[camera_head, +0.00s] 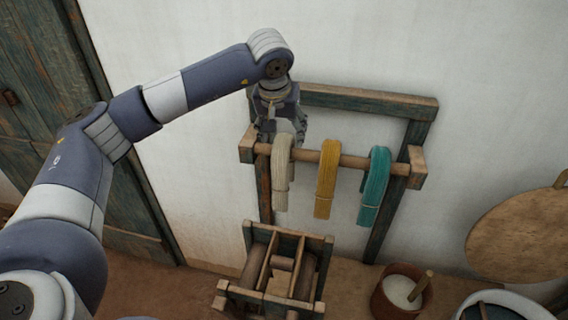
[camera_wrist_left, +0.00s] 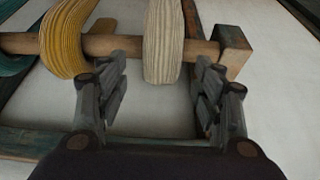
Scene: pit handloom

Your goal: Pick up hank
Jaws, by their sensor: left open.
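Three hanks hang side by side over a wooden bar (camera_head: 327,158). The cream hank (camera_head: 282,178) is at the left end, the yellow hank (camera_head: 326,180) in the middle and the teal hank (camera_head: 374,187) at the right. The yellow hank (camera_wrist_left: 66,42) is just outside the left finger. My right gripper does not show.
The bar belongs to a dark wooden frame (camera_head: 368,101) against the white wall. Below are a wooden reel stand (camera_head: 273,300), a pot with white contents (camera_head: 401,290) and a round woven tray (camera_head: 520,236). A wooden door (camera_head: 60,120) is at left.

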